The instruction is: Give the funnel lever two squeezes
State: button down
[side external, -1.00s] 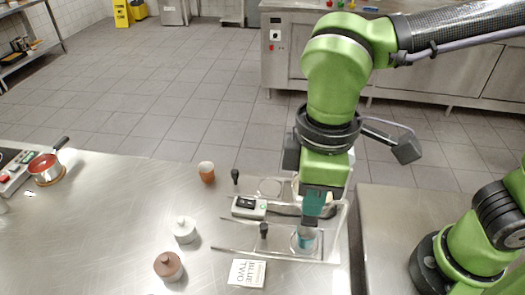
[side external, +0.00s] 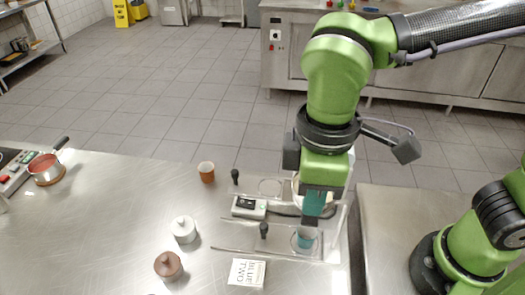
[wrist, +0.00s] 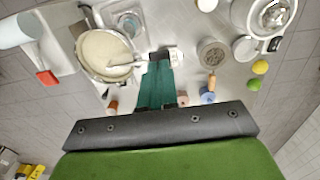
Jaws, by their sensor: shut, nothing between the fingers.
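The funnel (wrist: 105,52) shows in the wrist view as a round metal bowl of pale cream batter, left of my fingers. In the side external view its pale rim (side external: 296,186) shows only in part behind my gripper. A pale handle piece runs right from the funnel, just beyond my fingertips; I cannot make out the lever clearly. My gripper (side external: 313,212) has teal fingers, shut and empty, beside the funnel. It also shows in the wrist view (wrist: 158,64). A clear cup with blue contents (side external: 306,240) stands below my gripper on the clear stand.
A card reading "BLUE TWO" (side external: 247,272) lies in front. A small grey device (side external: 249,207), black-knobbed posts, an orange cup (side external: 206,172), a white lidded jar (side external: 184,230) and a brown-lidded jar (side external: 168,266) stand left.

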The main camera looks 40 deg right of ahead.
jog(key=shift+f, duration=0.1)
jog(key=shift+f, duration=1.2)
jog(key=shift+r, duration=2.3)
notch_tip(320, 180, up, 4)
jog(key=shift+f, duration=3)
jog(key=shift+f, duration=0.2)
